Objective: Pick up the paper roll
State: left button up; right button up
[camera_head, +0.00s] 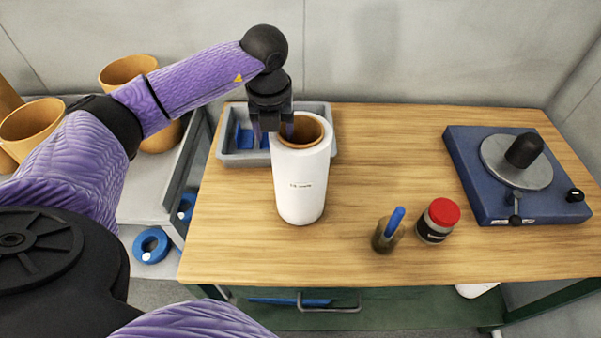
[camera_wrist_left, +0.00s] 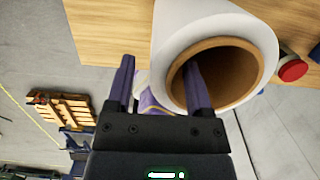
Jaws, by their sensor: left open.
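The paper roll (camera_head: 300,185) is a white upright cylinder with a brown hollow core, standing on the wooden table. My left gripper (camera_head: 277,130) is at its top left rim, pointing down. In the left wrist view the roll (camera_wrist_left: 215,25) shows its open end, and my left gripper (camera_wrist_left: 160,85) is open. One finger reaches over the core opening, apparently into it, and the other is outside the roll's wall. I cannot tell whether either finger touches the roll. My right gripper does not show.
A grey tray (camera_head: 240,158) with blue items sits behind the roll. A small bottle with a blue top (camera_head: 388,232), a red-lidded jar (camera_head: 437,221) and a blue device (camera_head: 480,201) stand to the right.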

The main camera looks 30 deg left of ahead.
pick_arm(q)
jog(key=f, duration=0.3)
jog(key=shift+w, duration=0.2)
grip_shut()
jog(key=shift+r, duration=0.1)
dwell(1.0)
